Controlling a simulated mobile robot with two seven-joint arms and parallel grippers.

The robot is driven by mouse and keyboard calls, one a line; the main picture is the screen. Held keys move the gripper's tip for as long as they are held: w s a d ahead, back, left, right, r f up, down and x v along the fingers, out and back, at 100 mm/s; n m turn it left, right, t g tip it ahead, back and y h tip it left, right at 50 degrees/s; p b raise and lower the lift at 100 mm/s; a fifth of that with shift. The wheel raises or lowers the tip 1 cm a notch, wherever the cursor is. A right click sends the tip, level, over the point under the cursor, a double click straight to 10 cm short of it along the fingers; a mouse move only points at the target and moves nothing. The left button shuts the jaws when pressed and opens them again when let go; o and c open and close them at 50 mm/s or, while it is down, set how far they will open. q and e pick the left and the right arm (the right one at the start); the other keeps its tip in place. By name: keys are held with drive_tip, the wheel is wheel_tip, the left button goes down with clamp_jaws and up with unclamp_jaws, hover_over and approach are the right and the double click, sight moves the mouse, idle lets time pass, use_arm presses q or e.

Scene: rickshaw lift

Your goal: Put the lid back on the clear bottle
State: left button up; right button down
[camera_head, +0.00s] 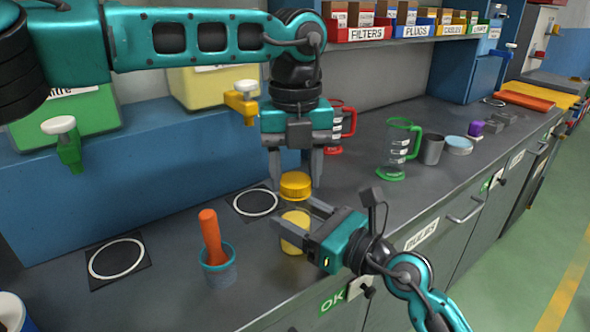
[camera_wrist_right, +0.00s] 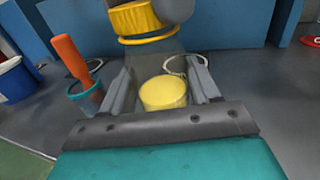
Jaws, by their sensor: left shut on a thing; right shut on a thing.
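The yellow lid (camera_head: 295,183) is held between the fingers of my left gripper (camera_head: 296,187), which points down from above. The lid also shows at the top of the right wrist view (camera_wrist_right: 135,19). In the right wrist view the bottle (camera_wrist_right: 163,93) stands between the two fingers of my right gripper (camera_wrist_right: 162,65). The lid is above the bottle with a gap between them. The bottle's clear wall and mouth are hard to make out.
A blue cup (camera_head: 219,272) with an orange-handled tool (camera_head: 210,236) stands left of the bottle. White ring marks (camera_head: 117,258) lie on the grey bench. A green-handled measuring jug (camera_head: 399,150) and a grey cup (camera_head: 431,149) stand to the right. Bench space between is clear.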

use_arm(q)
drive_tip(key=m, duration=1.7)
drive_tip(key=shift+f+m, duration=0.1)
drive_tip(key=shift+m, duration=0.2)
drive_tip(key=m, duration=0.4)
drive_tip(key=shift+m, duration=0.3)
drive_tip(key=o, duration=1.2)
drive_tip(key=shift+o, duration=0.2)
wheel_tip(320, 180, up, 12)
